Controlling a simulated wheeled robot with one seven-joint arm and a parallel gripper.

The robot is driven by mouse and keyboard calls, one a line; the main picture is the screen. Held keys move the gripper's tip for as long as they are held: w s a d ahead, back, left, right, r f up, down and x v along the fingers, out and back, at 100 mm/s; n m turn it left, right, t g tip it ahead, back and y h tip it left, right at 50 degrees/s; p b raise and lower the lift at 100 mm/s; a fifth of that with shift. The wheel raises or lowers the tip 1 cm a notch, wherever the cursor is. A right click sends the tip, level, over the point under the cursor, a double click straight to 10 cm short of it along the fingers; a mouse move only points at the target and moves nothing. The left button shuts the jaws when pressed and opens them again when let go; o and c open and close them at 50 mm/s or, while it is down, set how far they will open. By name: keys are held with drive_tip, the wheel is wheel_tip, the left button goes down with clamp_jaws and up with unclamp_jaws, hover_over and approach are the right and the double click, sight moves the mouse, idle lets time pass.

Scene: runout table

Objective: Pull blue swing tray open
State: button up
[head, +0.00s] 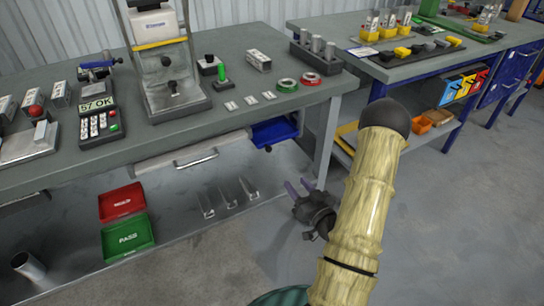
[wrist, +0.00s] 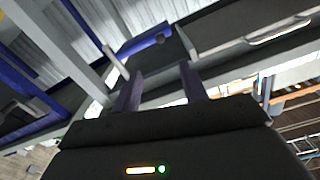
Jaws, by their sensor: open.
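The blue swing tray (head: 274,131) hangs under the right end of the workbench, beside the leg. A small dark knob (head: 267,149) shows at its lower front edge. In the wrist view the blue tray (wrist: 140,45) is ahead of the fingers, with its dark knob (wrist: 160,39) beyond the fingertips. My gripper (head: 298,186) is below and right of the tray in the head view, its purple fingers apart and empty. The fingers also show in the wrist view (wrist: 160,82). They do not touch the tray or knob. How far the tray is swung out I cannot tell.
The workbench (head: 235,107) has a grey leg (head: 326,145) right of the tray. A white drawer (head: 190,155) with a bar handle is left of it. Red (head: 121,202) and green (head: 127,237) bins sit on the lower shelf. A second bench (head: 430,62) stands at right. Floor before my gripper is clear.

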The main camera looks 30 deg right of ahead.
drive_tip(key=b, duration=0.7)
approach(270, 151)
drive_tip(key=w, duration=0.8)
drive_tip(key=shift+w+a+r, duration=0.1)
drive_tip(key=shift+w+a, duration=0.1)
clamp_jaws()
